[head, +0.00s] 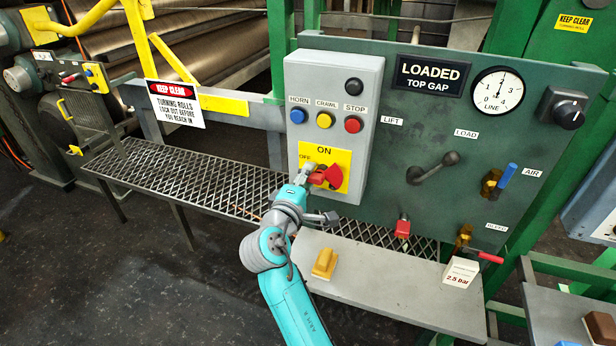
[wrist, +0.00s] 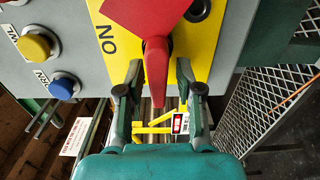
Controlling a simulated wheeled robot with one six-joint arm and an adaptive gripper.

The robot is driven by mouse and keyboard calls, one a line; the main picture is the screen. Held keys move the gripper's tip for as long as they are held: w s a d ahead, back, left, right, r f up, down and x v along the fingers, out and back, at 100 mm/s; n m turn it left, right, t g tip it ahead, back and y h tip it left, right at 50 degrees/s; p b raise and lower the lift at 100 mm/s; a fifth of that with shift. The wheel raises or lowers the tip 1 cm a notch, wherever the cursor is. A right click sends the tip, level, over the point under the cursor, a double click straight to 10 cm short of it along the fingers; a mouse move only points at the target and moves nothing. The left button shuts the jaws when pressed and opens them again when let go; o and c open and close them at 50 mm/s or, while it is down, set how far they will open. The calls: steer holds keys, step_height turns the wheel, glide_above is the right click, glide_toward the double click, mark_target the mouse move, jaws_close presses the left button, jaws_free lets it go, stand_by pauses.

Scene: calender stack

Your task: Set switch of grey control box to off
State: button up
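The grey control box (head: 348,80) is mounted on the green panel. Its yellow switch plate (head: 340,157) reads ON at the top and OFF at the left edge. The red switch handle (head: 332,176) has its narrow end pointing left, to the side with the OFF label. It also shows in the wrist view (wrist: 156,62). My gripper (head: 312,174) is at the plate's left side. In the wrist view its fingers (wrist: 159,72) stand on either side of the handle's narrow end, with gaps visible. The handle's pivot is partly cut off there.
Blue, yellow and red buttons (head: 325,120) and a black knob sit above the switch. A lever (head: 436,167) and valves are to the right. A grey shelf (head: 390,290) with a yellow block (head: 325,263) lies below. A mesh walkway (head: 190,178) is left.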

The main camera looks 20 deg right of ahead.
stand_by(0.3)
steer(key=v, duration=1.2)
steer(key=s+d+f+y, duration=0.3)
steer(key=s+f+y, duration=0.2)
steer(key=s+f, duration=0.5)
steer(key=s+d+f+y, duration=0.35)
steer(key=s+f, duration=0.45)
steer(key=f, duration=0.5)
steer(key=s+d+m+y, duration=0.1)
steer(key=s+m+y, duration=0.25)
steer(key=s, duration=1.25)
steer(key=s+r+m, duration=0.3)
steer(key=s, duration=0.2)
steer(key=s+d+r+m+h, duration=0.1)
steer(key=s+r+m, duration=0.2)
steer(key=s, duration=0.3)
steer(key=shift+d+r+m, duration=0.15)
steer(key=shift+d+m, duration=0.2)
steer(key=shift+m, duration=0.4)
